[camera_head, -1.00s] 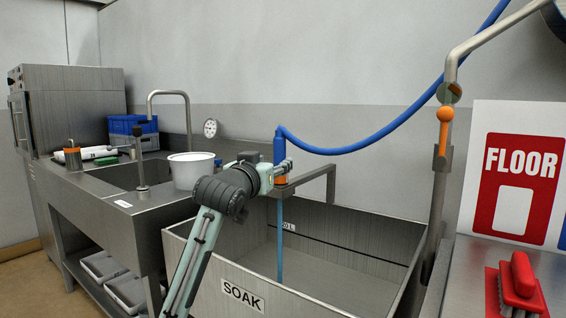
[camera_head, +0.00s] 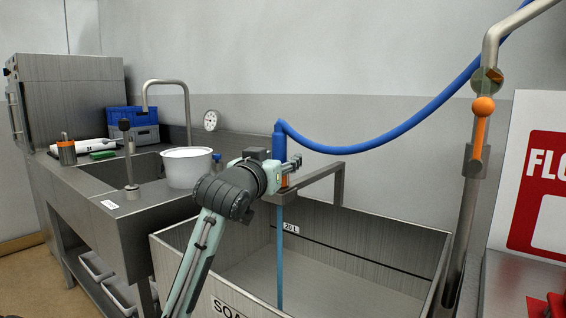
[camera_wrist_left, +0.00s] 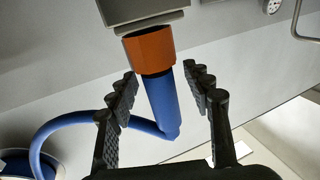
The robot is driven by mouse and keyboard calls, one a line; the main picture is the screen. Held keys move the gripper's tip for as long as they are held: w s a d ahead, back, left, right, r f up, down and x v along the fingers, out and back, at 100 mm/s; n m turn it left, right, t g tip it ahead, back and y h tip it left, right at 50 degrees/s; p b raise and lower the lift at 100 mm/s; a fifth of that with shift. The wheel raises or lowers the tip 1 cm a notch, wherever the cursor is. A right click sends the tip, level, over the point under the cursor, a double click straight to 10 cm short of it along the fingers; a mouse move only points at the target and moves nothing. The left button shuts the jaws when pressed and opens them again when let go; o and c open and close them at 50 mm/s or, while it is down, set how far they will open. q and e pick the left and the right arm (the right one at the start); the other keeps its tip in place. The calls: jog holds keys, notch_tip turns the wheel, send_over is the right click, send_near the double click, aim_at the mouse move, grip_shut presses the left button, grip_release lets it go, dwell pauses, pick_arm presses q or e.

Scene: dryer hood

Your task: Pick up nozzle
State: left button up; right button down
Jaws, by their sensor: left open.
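The nozzle is a blue grip (camera_head: 278,143) with an orange collar (camera_wrist_left: 149,50). It hangs upright in a metal bracket (camera_head: 322,173) over the soak basin, and a blue hose (camera_head: 400,131) runs from its top. A thin blue stream (camera_head: 280,255) drops from below it into the basin. My left gripper (camera_head: 291,167) is at the nozzle, partly in front of it. In the left wrist view my left gripper (camera_wrist_left: 161,74) is open, with one finger on each side of the nozzle and gaps visible between. My right gripper is not in view.
The steel soak basin (camera_head: 185,232) lies below. A white bucket (camera_head: 188,168) stands on the sink counter to the left, near a faucet (camera_head: 187,100). A pipe with an orange lever (camera_head: 481,128) rises at the right. A red brush (camera_head: 548,306) lies at the lower right.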

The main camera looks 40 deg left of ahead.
pick_arm(q)
jog(key=shift+s, duration=0.1)
jog(key=shift+c, duration=0.8)
jog(key=shift+r, duration=0.1)
grip_shut()
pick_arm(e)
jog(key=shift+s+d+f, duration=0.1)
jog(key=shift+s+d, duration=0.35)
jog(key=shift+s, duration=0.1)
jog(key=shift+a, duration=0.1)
